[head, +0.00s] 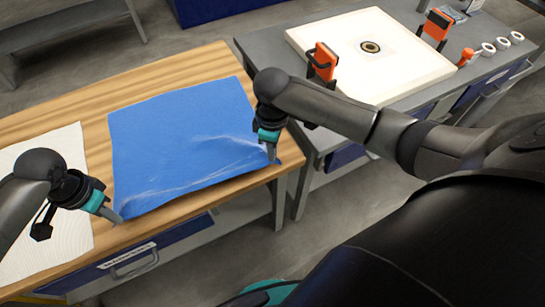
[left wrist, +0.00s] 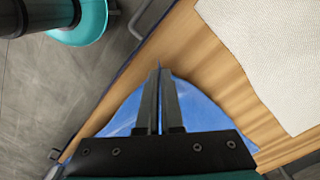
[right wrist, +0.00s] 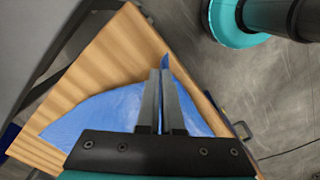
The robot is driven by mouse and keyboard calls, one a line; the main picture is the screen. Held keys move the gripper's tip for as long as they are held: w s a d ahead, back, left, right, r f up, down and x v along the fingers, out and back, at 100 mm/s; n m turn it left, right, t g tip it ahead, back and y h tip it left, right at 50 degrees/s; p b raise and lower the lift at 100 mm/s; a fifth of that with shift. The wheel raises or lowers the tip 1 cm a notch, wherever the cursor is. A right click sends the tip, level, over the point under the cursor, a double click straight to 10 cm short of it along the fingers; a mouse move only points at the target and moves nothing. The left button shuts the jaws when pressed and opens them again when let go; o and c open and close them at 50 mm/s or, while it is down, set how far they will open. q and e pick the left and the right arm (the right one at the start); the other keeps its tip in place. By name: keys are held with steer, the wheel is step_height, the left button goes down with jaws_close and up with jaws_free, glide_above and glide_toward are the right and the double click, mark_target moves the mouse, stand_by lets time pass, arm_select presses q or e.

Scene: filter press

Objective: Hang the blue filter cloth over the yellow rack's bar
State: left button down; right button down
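The blue filter cloth (head: 185,135) lies mostly flat on the wooden tabletop, with creases along its near side. My left gripper (head: 118,217) is shut on its near left corner at the table's front edge. In the left wrist view the cloth (left wrist: 205,112) spreads beneath the nearly touching fingers (left wrist: 160,95). My right gripper (head: 272,154) is shut on its near right corner. In the right wrist view a blue tip shows beyond the fingers (right wrist: 162,100), and the cloth (right wrist: 90,120) spreads to the left. The yellow rack and its bar are in none of the views.
A white textured cloth (head: 70,235) lies left of the blue one. A grey bench (head: 262,55) on the right holds a white plate (head: 400,75) with a central hole, orange clamps (head: 322,62) and several white rings (head: 503,43). Grey floor separates the benches.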

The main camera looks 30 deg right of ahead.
arm_select(q)
steer(key=shift+a, duration=0.15)
arm_select(e)
steer(key=shift+d+r, duration=0.1)
steer(key=shift+r, duration=0.35)
steer(key=shift+w+r, duration=0.1)
